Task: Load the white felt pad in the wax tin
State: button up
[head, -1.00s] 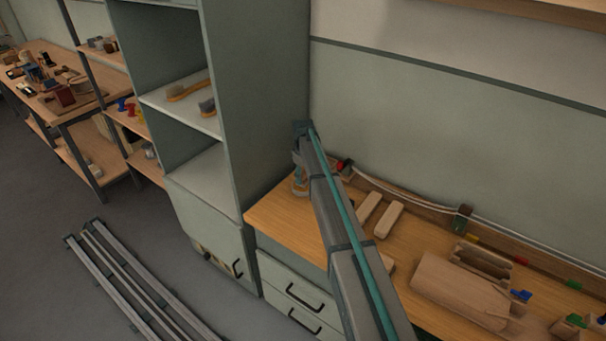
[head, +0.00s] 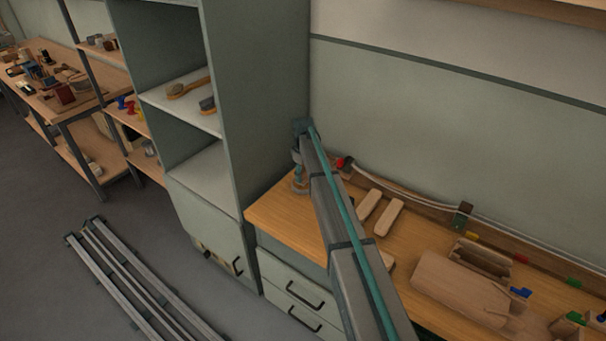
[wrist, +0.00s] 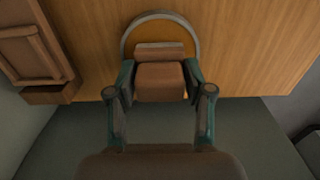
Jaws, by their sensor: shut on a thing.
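In the wrist view my gripper (wrist: 160,90) is shut on a brown block (wrist: 160,80) with a paler strip along its far side. The block seems to be the felt pad's holder; no clearly white felt face shows. A grey curved rim (wrist: 160,16), likely the wax tin, arcs around the block's far side. The block overlaps the space inside this rim, but its depth and any contact are hidden. In the head view my gripper (head: 299,171) points down over the left end of the bench, and the tin is too small to make out clearly.
The wooden bench (head: 275,217) carries pale wooden blocks (head: 388,217), a large wooden block (head: 455,288) and a red item (head: 345,163). A tall grey cabinet (head: 265,100) stands close on the left. A brown wooden piece (wrist: 32,50) lies left in the wrist view.

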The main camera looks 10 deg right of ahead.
aim_at(303, 171)
jog(key=shift+f, duration=0.45)
dwell(1.2)
jog(key=shift+r, duration=0.15)
jog(key=shift+r+p, duration=1.05)
jog(key=shift+r, duration=2.35)
jog(key=shift+s+m, duration=0.15)
jog(key=shift+m, duration=0.15)
jog(key=s+r+m+b, duration=0.2)
jog(key=s+m, duration=0.2)
jog(key=s, duration=1.2)
jog(key=s+r+m+b, duration=0.2)
jog(key=s+m+b, duration=0.1)
jog(key=s, duration=1.3)
jog(key=shift+m+b, duration=0.35)
jog(key=shift+m, duration=0.25)
